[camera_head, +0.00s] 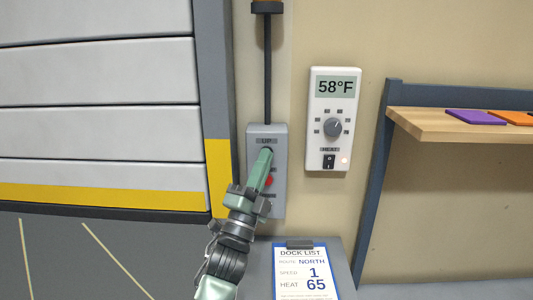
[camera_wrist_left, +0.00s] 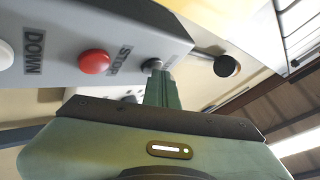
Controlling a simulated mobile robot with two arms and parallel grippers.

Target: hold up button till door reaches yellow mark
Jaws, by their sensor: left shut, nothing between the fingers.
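A grey control box (camera_head: 280,200) hangs on the wall beside the door post. My left gripper (camera_head: 266,153) is shut and empty, its tip at the up button, which it mostly covers in the head view. In the wrist view the tip meets the up button (camera_wrist_left: 152,65); how far it is pressed I cannot tell. The red stop button (camera_wrist_left: 94,62) and white down button (camera_wrist_left: 5,57) are beside it. The panelled door (camera_head: 100,75) has a yellow bottom band (camera_head: 100,196), its dark lower edge near floor level. The post's lower part carries a yellow mark (camera_head: 218,170). My right gripper is out of view.
A wall thermostat (camera_head: 341,98) reads 58°F. A dock list (camera_head: 302,272) on a clipboard lies below the box. A wooden shelf (camera_head: 450,126) with purple and orange items stands at right. Grey floor (camera_head: 60,265) with pale lines is at left.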

